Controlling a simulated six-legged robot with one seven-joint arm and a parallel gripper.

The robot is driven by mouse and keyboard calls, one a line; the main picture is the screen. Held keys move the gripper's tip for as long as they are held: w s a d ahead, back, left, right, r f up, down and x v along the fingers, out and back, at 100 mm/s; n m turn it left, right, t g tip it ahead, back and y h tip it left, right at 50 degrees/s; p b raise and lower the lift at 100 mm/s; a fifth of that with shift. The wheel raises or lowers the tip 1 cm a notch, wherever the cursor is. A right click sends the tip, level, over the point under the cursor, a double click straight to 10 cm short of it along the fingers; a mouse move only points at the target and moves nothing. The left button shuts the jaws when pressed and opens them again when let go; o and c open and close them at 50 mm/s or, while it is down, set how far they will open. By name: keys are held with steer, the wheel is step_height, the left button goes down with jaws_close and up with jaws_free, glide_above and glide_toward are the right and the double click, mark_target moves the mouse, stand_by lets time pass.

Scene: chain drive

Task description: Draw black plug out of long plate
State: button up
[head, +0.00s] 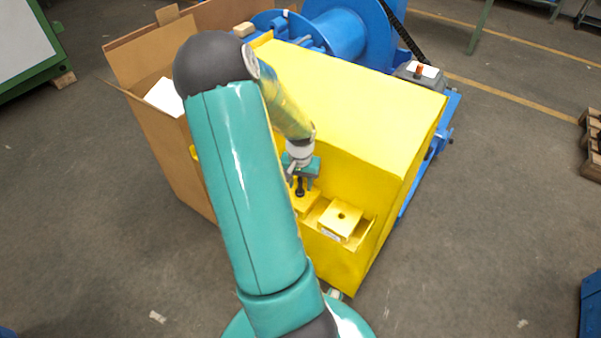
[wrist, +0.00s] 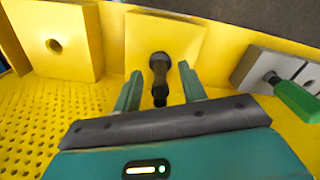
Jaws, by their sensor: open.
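The black plug (wrist: 159,72) shows in the wrist view, its wide round end seated at a yellow plate (wrist: 185,38) and its narrower end toward my gripper. I take this plate for the long plate; its full length is not visible. My gripper (wrist: 160,75) is open, with one finger on each side of the plug and a gap visible on both sides. In the head view my gripper (head: 303,179) is at the front of the yellow housing, and the dark plug (head: 299,188) shows just below it.
A yellow block with an empty hole (head: 341,218) is beside the plug; it also shows in the wrist view (wrist: 55,45). A grey part with a green handle (wrist: 297,98) lies close on the right. The tall yellow housing (head: 345,100) and a cardboard box (head: 160,135) flank my arm.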

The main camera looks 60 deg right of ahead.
steer(key=shift+f, duration=0.45)
steer(key=shift+c, duration=0.3)
jaws_close()
steer(key=shift+r, duration=0.1)
steer(key=shift+r, duration=4.4)
